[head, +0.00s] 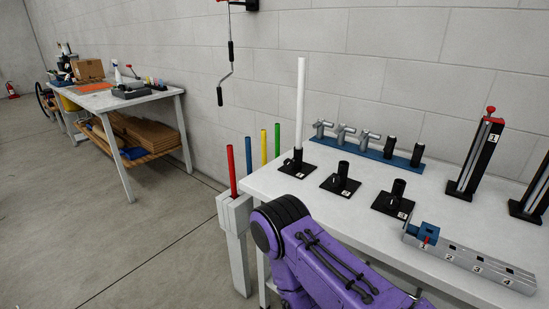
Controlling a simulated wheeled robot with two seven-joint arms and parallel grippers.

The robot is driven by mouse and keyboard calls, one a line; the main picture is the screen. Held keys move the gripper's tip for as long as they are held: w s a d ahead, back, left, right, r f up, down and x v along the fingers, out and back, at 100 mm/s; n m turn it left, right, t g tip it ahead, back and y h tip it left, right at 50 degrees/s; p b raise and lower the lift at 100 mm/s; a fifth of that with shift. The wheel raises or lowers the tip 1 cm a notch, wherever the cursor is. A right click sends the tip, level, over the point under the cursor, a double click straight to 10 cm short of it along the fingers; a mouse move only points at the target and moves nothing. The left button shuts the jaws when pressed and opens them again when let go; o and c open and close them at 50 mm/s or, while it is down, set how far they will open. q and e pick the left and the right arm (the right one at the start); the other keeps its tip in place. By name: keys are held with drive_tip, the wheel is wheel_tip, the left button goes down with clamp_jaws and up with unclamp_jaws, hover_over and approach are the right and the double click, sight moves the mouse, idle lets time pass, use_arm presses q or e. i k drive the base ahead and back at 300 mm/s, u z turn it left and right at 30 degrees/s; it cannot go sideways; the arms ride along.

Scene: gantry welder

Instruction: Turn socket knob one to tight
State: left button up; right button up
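Three black sockets on square base plates stand in a row on the white table (450,220). The leftmost, socket one (297,165), has a white rod (301,95) standing upright in it. Its knob looks like a small dark part low on the socket's side; it is too small to tell its setting. The second socket (342,180) and third socket (395,200) are empty. Neither of my grippers is in view. One of my purple arm links shows at the bottom middle, in front of the table's near edge.
A rack with red, blue, yellow and green rods (232,168) stands at the table's left end. A blue rail with grey fittings (342,132) lies behind the sockets. A numbered grey block (475,268) and a tall black stand (478,155) are at the right.

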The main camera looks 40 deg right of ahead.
sight(288, 163)
drive_tip(key=i, duration=4.55)
drive_tip(key=z, duration=4.85)
drive_tip(key=i, duration=0.4)
drive_tip(key=u, duration=0.05)
